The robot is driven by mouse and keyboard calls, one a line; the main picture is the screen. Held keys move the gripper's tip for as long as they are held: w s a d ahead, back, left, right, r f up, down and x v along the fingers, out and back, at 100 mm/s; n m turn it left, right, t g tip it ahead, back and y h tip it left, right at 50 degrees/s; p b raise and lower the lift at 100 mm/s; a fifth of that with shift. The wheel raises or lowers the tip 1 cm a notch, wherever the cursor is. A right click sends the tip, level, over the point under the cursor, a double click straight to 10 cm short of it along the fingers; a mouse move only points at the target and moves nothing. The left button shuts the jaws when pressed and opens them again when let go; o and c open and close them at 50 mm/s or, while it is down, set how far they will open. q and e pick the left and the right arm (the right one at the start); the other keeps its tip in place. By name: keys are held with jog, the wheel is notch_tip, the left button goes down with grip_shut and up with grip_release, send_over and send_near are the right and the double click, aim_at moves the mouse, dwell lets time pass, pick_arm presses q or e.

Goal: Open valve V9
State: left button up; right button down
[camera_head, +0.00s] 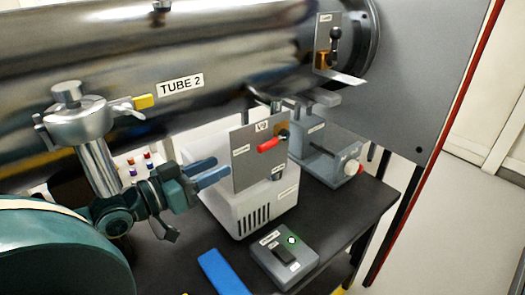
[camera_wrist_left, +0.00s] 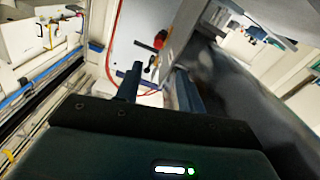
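The V9 panel (camera_head: 241,172) is an upright grey plate labelled V9, in the middle of the head view. Its red handle (camera_head: 270,145) points left and slightly down from a brass-coloured body (camera_head: 283,133) near the plate's right side. My left gripper (camera_head: 222,168) is at the plate's left edge, fingers apart and nothing between them. It is left of and a little below the handle, not touching it. The left wrist view shows the red handle (camera_wrist_left: 160,40) beyond the open left fingers (camera_wrist_left: 157,85). My right gripper is not in view.
A large metal tube (camera_head: 220,60) labelled TUBE 2 runs above. A white vented box (camera_head: 240,212) stands behind and below the plate. A grey control box (camera_head: 284,256) and a blue flat object (camera_head: 221,272) lie on the dark bench (camera_head: 372,205). Another lever (camera_head: 335,42) is at upper right.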

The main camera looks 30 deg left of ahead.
aim_at(265, 144)
pick_arm(q)
jog(key=x, duration=0.4)
jog(key=p+x, duration=0.1)
jog(key=x, duration=0.2)
jog(key=p+x, duration=0.1)
jog(key=x, duration=0.3)
jog(key=shift+w+d+r, duration=0.1)
jog(key=shift+w+d, duration=0.15)
jog(key=shift+d, duration=0.1)
jog(key=shift+x, duration=0.9)
grip_shut()
